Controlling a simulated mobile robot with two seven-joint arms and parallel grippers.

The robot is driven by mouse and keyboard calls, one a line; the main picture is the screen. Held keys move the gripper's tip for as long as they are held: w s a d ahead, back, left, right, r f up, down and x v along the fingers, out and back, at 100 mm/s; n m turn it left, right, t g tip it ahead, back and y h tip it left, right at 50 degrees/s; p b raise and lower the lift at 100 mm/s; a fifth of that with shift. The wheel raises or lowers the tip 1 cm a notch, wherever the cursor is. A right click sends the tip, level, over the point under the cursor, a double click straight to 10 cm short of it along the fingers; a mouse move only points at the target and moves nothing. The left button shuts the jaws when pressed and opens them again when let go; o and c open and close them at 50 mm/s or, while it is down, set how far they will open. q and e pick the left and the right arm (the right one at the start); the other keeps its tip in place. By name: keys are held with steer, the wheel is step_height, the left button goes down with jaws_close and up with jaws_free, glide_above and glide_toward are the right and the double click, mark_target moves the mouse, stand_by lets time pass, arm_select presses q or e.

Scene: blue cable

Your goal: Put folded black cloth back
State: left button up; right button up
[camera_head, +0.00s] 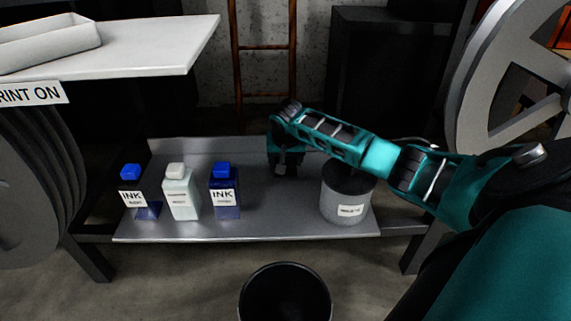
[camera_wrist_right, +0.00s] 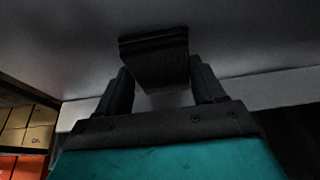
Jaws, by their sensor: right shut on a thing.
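My right gripper (camera_head: 285,166) reaches in from the right, over the back middle of the grey metal shelf (camera_head: 285,218). In the right wrist view, the folded black cloth (camera_wrist_right: 154,58) is a dark layered block between the two fingers of my right gripper (camera_wrist_right: 163,85), which is shut on it. The grey surface lies right behind the cloth; I cannot tell whether the cloth touches it. In the head view the cloth cannot be told apart from the dark gripper. My left gripper is not in view.
A blue-capped ink bottle (camera_head: 140,200), a white bottle (camera_head: 180,195) and another ink bottle (camera_head: 224,195) stand left on the shelf. A grey labelled canister (camera_head: 345,196) stands right, under my forearm. A black bin (camera_head: 285,295) is in front. The shelf's front middle is clear.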

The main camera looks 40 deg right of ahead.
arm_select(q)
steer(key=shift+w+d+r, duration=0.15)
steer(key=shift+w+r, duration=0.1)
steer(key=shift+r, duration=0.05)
arm_select(e)
steer(key=shift+f, duration=0.2)
steer(key=shift+f, duration=0.15)
steer(key=o, duration=1)
arm_select(q)
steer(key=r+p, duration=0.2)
steer(key=p, duration=0.1)
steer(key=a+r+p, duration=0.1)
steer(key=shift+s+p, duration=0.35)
steer(key=shift+p, duration=0.05)
arm_select(e)
steer(key=v, duration=1.2)
